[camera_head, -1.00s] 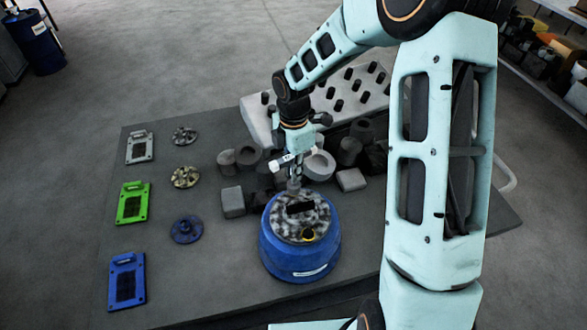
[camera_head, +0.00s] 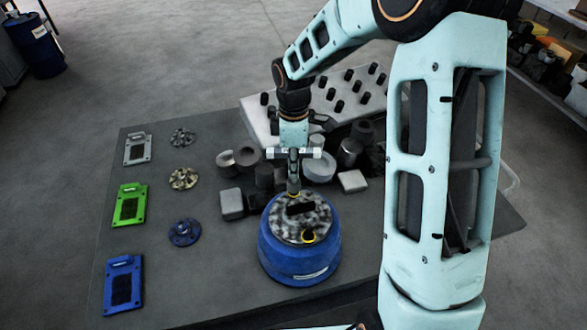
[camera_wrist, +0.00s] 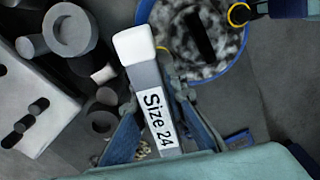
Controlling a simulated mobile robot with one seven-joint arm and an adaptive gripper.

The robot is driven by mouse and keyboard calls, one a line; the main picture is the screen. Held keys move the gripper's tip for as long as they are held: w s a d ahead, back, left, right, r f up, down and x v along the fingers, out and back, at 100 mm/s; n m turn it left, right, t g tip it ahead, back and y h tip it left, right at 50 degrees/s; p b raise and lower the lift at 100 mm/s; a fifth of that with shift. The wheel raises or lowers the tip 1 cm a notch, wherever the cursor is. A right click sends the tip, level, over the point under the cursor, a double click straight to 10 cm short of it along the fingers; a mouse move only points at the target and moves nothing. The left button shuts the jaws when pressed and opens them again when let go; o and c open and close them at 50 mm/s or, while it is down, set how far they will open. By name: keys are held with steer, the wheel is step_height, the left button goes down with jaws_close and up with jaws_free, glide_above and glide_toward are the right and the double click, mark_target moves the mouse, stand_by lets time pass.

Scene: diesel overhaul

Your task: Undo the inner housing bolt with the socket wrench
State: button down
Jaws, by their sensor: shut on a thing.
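The blue round housing (camera_head: 298,258) stands on the table with a mottled grey top (camera_head: 302,212). One yellow ring (camera_head: 308,236) is on its near side, another (camera_head: 293,194) at its far edge. My gripper (camera_head: 292,150) is shut on the socket wrench (camera_head: 312,153), whose crossbar lies level and whose shaft points down at the far yellow ring. I cannot tell whether the socket touches there, and the bolt is hidden. In the wrist view the wrench handle (camera_wrist: 157,110) reads "Size 24", with the housing (camera_wrist: 243,68) beyond it.
A grey block with black pegs (camera_head: 255,118) and several grey cylinders (camera_head: 320,167) stand behind the housing. Grey, green (camera_head: 129,204) and blue (camera_head: 123,285) plates and round flanges (camera_head: 184,231) lie at left. The table (camera_head: 215,285) is clear just left of the housing.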

steer(key=m+b, duration=0.2)
steer(key=m, duration=0.5)
steer(key=m+b, duration=0.1)
steer(key=m, duration=0.2)
steer(key=shift+m, duration=0.4)
steer(key=m+b, duration=0.1)
steer(key=m, duration=0.2)
steer(key=shift+m, duration=0.3)
steer(key=m, duration=1.2)
steer(key=shift+m, duration=0.4)
